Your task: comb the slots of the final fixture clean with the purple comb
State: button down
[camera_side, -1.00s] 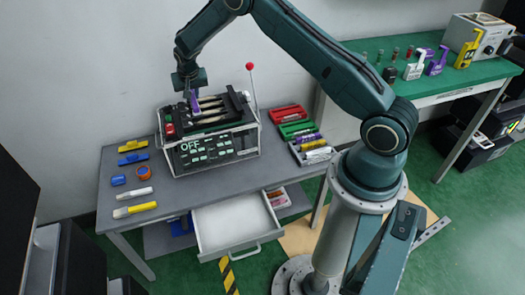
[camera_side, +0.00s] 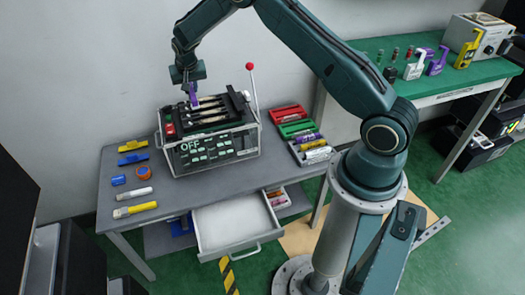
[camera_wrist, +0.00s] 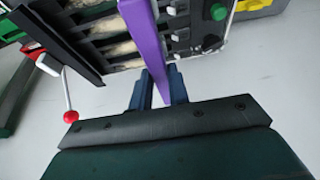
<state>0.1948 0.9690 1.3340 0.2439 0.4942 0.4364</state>
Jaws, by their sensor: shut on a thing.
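My gripper (camera_side: 192,84) is shut on the purple comb (camera_side: 193,97), which points down over the back left part of the fixture. In the wrist view the purple comb (camera_wrist: 146,40) stands between the blue fingers of my gripper (camera_wrist: 158,92) and reaches over the slots. The fixture (camera_side: 215,150) is a dark box marked OFF, with black rails on top and a red-balled lever (camera_side: 250,67) at its back right. Pale tan matter (camera_wrist: 118,50) lies in several slots in the wrist view. The comb's working end is cut off there, so contact cannot be told.
A drawer (camera_side: 235,225) is open in front. A green bench (camera_side: 440,80) with lever fixtures stands at the right.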

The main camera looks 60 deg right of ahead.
jog(key=shift+f, duration=3.6)
jog(key=shift+s+d, duration=3.35)
jog(key=shift+s, duration=0.1)
jog(key=shift+w+a, duration=3.45)
jog(key=shift+s+d, duration=3.45)
notch_tip(320, 180, up, 8)
jog(key=shift+r, duration=0.25)
jog(key=shift+w, duration=0.1)
